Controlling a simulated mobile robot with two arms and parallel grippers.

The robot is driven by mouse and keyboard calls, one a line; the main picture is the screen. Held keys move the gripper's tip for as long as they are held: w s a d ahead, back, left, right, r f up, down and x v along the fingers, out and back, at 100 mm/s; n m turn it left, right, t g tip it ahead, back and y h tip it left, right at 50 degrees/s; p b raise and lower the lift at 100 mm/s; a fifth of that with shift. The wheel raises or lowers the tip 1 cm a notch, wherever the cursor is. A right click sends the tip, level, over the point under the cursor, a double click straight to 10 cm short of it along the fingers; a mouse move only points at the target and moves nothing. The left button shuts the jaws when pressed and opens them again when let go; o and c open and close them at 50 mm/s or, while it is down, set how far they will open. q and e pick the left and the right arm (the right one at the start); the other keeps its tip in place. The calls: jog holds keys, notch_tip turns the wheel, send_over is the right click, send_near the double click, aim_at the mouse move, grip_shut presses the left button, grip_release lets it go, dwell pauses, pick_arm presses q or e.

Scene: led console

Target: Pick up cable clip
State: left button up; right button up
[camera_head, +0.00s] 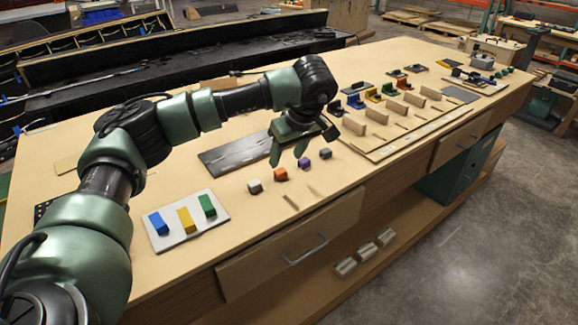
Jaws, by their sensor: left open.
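My left gripper (287,159) is open, with its fingers pointing down over the workbench. The gripper appears above the orange and purple blocks and holds nothing. I cannot tell which small piece is the cable clip. My right gripper is not in view.
A white plate (222,222) with blue, yellow and green blocks lies on the left of the bench (120,285). A dark flat panel (225,158) lies behind the gripper. Wooden dividers (376,113) and coloured parts stand on the right. A drawer handle (306,251) juts from the front.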

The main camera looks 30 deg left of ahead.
aim_at(281, 172)
pick_arm(q)
jog(key=shift+w+a+f, duration=0.2)
jog(key=shift+w+f, duration=0.25)
jog(key=shift+f, duration=0.2)
jog(key=shift+s+a+f, duration=0.2)
jog(key=shift+f, duration=0.1)
jog(key=shift+s+a+f+p, duration=0.35)
jog(key=shift+s+f+p, duration=0.1)
jog(key=shift+p, duration=0.35)
jog(key=f, duration=0.1)
jog(key=w+f, duration=0.1)
jog(key=f, duration=0.1)
jog(key=shift+w+a+f+p, duration=0.25)
jog(key=shift+w+a+p, duration=0.1)
jog(key=shift+f, duration=0.15)
jog(key=shift+s, duration=0.15)
grip_shut()
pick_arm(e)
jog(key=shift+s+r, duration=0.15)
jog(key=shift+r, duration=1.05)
